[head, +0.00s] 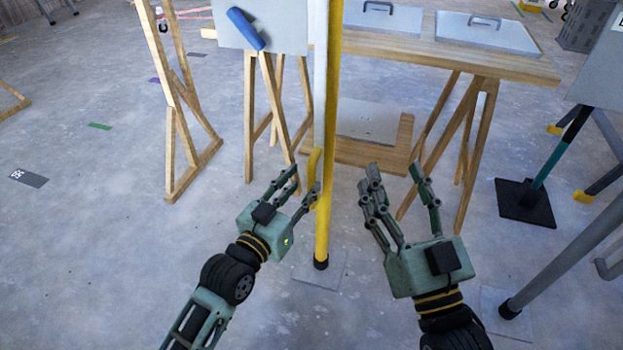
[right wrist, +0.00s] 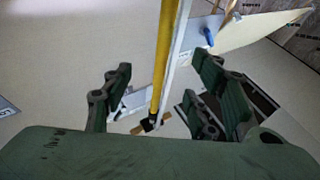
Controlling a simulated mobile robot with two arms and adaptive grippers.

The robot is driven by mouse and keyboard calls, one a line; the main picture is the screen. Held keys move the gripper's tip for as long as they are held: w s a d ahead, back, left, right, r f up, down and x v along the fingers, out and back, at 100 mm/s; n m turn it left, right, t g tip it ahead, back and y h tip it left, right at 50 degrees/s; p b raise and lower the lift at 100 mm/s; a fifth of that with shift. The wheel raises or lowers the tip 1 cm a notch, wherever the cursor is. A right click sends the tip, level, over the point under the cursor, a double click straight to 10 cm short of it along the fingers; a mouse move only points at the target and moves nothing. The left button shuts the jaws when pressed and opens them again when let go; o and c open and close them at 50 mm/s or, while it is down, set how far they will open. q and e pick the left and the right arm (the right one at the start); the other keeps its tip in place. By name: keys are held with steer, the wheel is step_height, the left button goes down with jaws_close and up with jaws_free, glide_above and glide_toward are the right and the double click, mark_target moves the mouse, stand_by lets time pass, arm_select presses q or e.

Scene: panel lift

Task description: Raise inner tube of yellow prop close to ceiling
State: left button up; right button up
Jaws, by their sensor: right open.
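The yellow prop (head: 328,150) stands upright in the middle of the head view, its black foot on a plate on the floor. My right gripper (head: 395,170) is open and empty, right of the prop. In the right wrist view the yellow prop (right wrist: 164,60) shows between the spread fingers, apart from them.
A wooden workbench (head: 480,58) with grey cases stands behind. A wooden stand (head: 170,100) and a board with a blue roll (head: 246,28) are at the back left. A grey pole (head: 560,265) and a teal post (head: 553,165) are at right. The floor at left is mostly clear.

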mark_target(309, 178)
arm_select(q)
steer(key=b+x, duration=0.1)
steer(key=x, duration=0.3)
steer(key=shift+w+d, duration=0.25)
steer(key=shift+w, duration=0.15)
arm_select(e)
steer(key=s+r+t+y, duration=0.1)
steer(key=s+r+t, duration=0.2)
steer(key=r, duration=0.3)
steer(key=shift+s+t, duration=0.4)
steer(key=shift+t, duration=0.1)
arm_select(q)
steer(key=shift+c, duration=0.2)
arm_select(e)
steer(key=shift+d, duration=0.1)
arm_select(q)
jaws_close()
steer(key=shift+f, duration=0.1)
